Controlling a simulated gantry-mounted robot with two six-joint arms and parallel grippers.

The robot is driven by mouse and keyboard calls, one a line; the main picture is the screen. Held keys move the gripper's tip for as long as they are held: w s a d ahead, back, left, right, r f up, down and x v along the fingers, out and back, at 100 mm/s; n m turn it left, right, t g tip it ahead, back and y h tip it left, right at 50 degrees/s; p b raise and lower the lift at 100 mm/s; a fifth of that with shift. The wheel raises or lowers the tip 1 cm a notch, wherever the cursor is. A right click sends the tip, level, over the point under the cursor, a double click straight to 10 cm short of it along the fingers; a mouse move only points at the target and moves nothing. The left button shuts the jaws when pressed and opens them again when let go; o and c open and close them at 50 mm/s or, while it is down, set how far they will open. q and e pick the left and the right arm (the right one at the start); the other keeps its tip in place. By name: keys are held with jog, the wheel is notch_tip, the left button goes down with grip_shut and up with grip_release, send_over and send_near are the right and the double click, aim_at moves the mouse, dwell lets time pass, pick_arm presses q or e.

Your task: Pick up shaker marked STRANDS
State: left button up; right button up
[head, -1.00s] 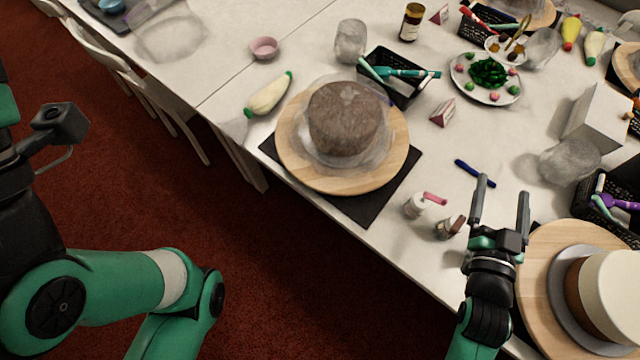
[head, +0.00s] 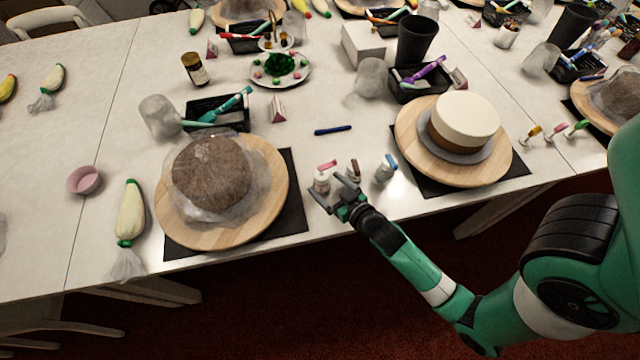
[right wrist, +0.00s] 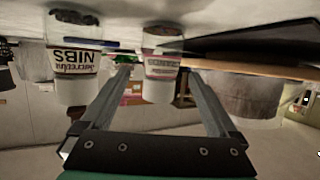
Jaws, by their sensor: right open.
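A small white shaker with a pink top (head: 322,180) stands near the table's front edge, between the two cakes. In the right wrist view, which is upside down, this pink-labelled shaker (right wrist: 161,66) shows between my fingers, ahead of them; its lettering is too blurred to read surely. A shaker marked NIBS (right wrist: 75,60) stands beside it, brown-topped in the head view (head: 354,172). A blue-topped shaker (head: 386,169) stands further right. My right gripper (head: 328,189) is open and empty, just in front of the pink-topped shaker. My left gripper is out of view.
A brown cake on a wooden turntable (head: 262,222) is to the left, and a cream-topped cake on another turntable (head: 412,130) to the right. A blue pen (head: 332,130) lies behind the shakers. Black baskets (head: 232,118) stand further back.

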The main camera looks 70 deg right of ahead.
aim_at(316, 175)
jog(key=x, duration=0.2)
jog(key=b+x, duration=0.1)
jog(key=x, duration=0.1)
jog(key=b+x, duration=0.1)
jog(key=shift+w+d+r, duration=0.2)
jog(key=shift+w+d, duration=0.1)
jog(key=shift+w, duration=0.1)
grip_shut()
